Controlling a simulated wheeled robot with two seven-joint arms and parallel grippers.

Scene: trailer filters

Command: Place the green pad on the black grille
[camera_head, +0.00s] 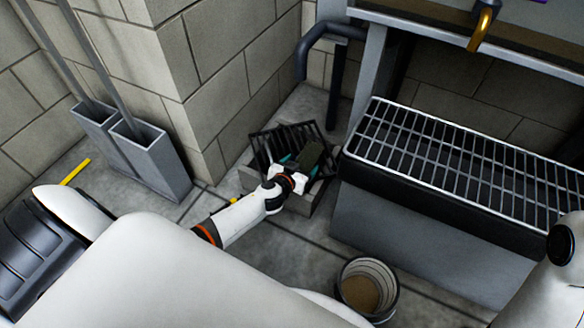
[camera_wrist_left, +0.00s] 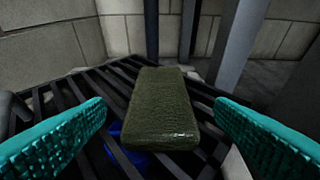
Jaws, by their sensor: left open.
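The green pad (camera_wrist_left: 161,108) is a dark green, rough-faced block. In the left wrist view it lies over the bars of the black grille (camera_wrist_left: 75,95), between the teal fingers of my left gripper (camera_wrist_left: 160,135), with a gap on each side. Its contact with the bars is hard to judge. In the head view the pad (camera_head: 313,152) shows small at the fingertips of my left gripper (camera_head: 301,164), above the right part of the grille (camera_head: 268,146). The left gripper is open. My right gripper is not in view.
The grille tops a low grey box in a wall corner. Right of it stands a large trough with a metal grate (camera_head: 455,155). A bucket (camera_head: 367,287) stands in front. Grey bins (camera_head: 150,160) with poles stand left. Something blue (camera_wrist_left: 115,130) shows below the bars.

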